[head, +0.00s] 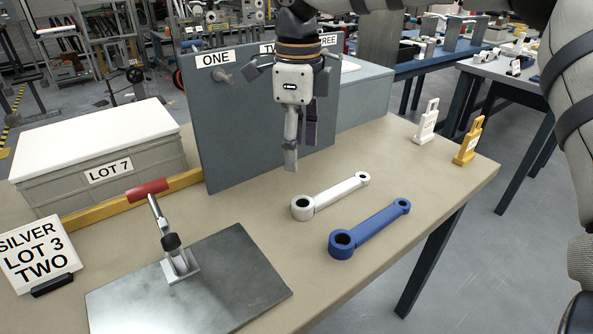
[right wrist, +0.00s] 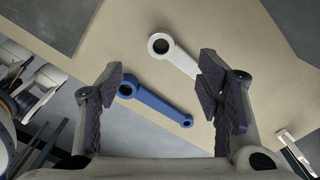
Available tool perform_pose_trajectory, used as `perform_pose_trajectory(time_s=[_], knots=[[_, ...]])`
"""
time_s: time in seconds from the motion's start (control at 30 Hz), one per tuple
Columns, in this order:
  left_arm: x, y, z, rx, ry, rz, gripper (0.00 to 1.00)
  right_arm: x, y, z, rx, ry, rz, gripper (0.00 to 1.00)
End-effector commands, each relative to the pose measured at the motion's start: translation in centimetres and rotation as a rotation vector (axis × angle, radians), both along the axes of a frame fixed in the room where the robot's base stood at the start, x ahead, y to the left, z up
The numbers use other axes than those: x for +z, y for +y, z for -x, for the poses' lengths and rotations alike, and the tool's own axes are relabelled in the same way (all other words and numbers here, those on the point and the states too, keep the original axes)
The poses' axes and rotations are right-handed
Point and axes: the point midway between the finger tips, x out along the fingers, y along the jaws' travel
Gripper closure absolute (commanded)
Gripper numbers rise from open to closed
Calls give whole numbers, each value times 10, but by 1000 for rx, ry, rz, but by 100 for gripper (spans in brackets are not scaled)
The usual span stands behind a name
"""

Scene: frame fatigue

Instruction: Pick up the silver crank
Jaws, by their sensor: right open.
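The silver crank (head: 338,192), a pale rod with a ring at each end, lies flat on the tan bench. In the right wrist view the silver crank (right wrist: 180,56) lies beyond the fingers, its right part hidden behind the right finger. My right gripper (head: 300,150) hangs above the bench, behind and left of the crank in the head view. It is open and empty, pointing down; its spread fingers also show in the right wrist view (right wrist: 165,88). My left gripper is not in view.
A blue crank (head: 372,229) lies beside the silver one, nearer the front edge. A grey upright panel (head: 235,130) stands close behind my gripper. A red-handled clamp (head: 165,235) on a metal plate (head: 235,285), a SILVER LOT 3 TWO sign (head: 40,258) and a LOT 7 box (head: 60,175) stand left.

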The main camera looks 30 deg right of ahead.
Motion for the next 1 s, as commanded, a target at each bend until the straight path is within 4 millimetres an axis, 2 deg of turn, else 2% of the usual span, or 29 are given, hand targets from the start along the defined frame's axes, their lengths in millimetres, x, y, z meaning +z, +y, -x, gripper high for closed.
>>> perform_pose_trajectory(time_s=[0.07,0.3,0.47,0.7,0.97,1.0], knots=[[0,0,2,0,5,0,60,-4,0,1,0,1,0,40],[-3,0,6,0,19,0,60,-56,-1,1,0,5,2,40],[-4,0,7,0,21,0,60,-76,-3,1,0,4,2,40],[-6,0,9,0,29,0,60,-117,-9,-1,2,1,3,40],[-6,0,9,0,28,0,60,-121,-9,-1,1,-3,3,40],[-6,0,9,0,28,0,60,-121,-9,-1,1,-3,3,49]])
